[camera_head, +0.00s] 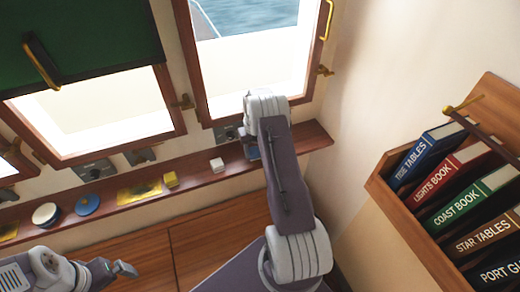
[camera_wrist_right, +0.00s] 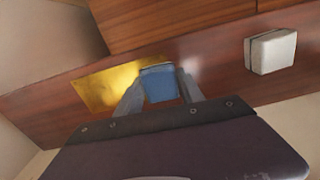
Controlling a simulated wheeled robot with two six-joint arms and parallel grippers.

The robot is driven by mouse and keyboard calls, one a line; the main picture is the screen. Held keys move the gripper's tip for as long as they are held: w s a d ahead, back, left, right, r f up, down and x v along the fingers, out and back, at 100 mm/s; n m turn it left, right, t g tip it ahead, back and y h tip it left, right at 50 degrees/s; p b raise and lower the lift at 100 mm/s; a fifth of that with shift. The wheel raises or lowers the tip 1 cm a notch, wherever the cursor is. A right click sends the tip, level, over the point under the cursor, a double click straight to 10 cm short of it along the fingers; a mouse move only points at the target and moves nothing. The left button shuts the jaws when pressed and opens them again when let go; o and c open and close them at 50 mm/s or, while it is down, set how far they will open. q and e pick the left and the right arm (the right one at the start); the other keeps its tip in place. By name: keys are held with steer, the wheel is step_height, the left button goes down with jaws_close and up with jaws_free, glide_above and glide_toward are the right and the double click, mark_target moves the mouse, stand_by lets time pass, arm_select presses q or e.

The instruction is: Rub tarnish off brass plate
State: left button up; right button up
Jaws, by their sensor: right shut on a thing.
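My right gripper (camera_wrist_right: 158,92) is shut on a blue block (camera_wrist_right: 158,80), seen in the right wrist view. The block is at the edge of a shiny yellow brass plate (camera_wrist_right: 100,88) lying on the wooden shelf. I cannot tell whether the block touches the plate. In the head view my right arm hides this plate, and only a bit of the blue block (camera_head: 252,153) shows. My left gripper (camera_head: 124,269) is low at the left in the head view, away from the shelf; its jaw opening is unclear.
Windows stand behind. A bookcase (camera_head: 420,235) with several books is on the right.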

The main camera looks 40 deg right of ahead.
steer(key=shift+w+a, duration=0.2)
steer(key=shift+a, duration=0.2)
steer(key=shift+d+r, duration=0.1)
steer(key=shift+r, duration=0.25)
steer(key=shift+r+p, duration=2.1)
steer(key=shift+r, duration=0.6)
steer(key=shift+r+p, duration=1.2)
steer(key=shift+r, duration=0.4)
steer(key=shift+s, duration=0.1)
steer(key=shift+f, duration=0.1)
